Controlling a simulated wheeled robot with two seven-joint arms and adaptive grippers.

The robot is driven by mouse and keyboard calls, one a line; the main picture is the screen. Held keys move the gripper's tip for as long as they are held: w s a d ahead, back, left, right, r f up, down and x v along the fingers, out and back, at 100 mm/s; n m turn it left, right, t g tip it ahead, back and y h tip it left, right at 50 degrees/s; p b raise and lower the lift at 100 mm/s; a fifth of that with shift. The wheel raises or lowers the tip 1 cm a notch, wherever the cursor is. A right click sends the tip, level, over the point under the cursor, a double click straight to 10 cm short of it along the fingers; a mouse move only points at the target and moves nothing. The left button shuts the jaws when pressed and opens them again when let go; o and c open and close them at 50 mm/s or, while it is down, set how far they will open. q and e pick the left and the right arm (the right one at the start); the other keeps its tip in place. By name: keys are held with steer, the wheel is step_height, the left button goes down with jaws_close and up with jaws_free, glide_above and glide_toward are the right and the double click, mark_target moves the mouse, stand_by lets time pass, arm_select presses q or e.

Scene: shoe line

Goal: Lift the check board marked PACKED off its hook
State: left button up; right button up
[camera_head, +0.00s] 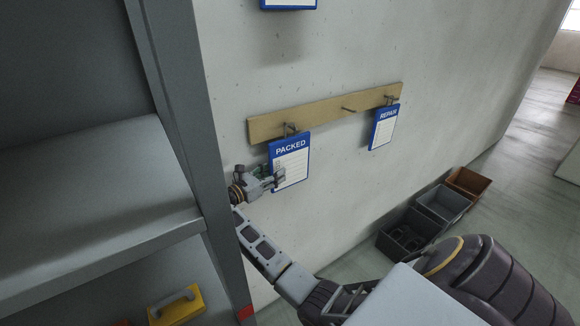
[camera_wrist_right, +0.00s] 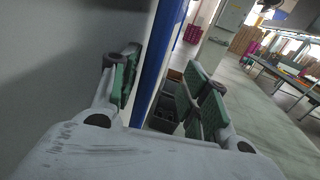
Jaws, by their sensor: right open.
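The PACKED check board (camera_head: 293,162), white with a blue frame, hangs on a hook of the wooden rail (camera_head: 330,112) on the wall. My right gripper (camera_head: 279,178) is at the board's lower left edge, with its fingers overlapping that edge in the head view. In the right wrist view, the blue edge of the board (camera_wrist_right: 163,58) runs between the two green-padded fingers. The fingers are open, with a visible gap on the right finger's side. Contact with the left finger cannot be told. My left gripper is not in view.
The REPAIR board (camera_head: 384,127) hangs at the rail's right end, with an empty hook (camera_head: 349,109) between the boards. A grey shelf unit (camera_head: 172,110) stands close on the left. Several bins (camera_head: 441,205) stand on the floor along the wall. Another board (camera_head: 289,4) shows above.

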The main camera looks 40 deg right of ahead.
mark_target(285, 166)
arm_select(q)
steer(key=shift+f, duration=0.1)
arm_select(e)
steer(key=shift+d, duration=0.35)
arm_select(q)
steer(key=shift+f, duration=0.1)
arm_select(e)
steer(key=d+b, duration=0.3)
steer(key=d, duration=0.2)
steer(key=shift+w+r+b, duration=0.2)
steer(key=shift+b, duration=0.15)
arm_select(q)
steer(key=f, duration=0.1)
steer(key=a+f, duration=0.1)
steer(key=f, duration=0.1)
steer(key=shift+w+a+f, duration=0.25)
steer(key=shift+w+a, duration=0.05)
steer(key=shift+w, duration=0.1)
arm_select(e)
jaws_close()
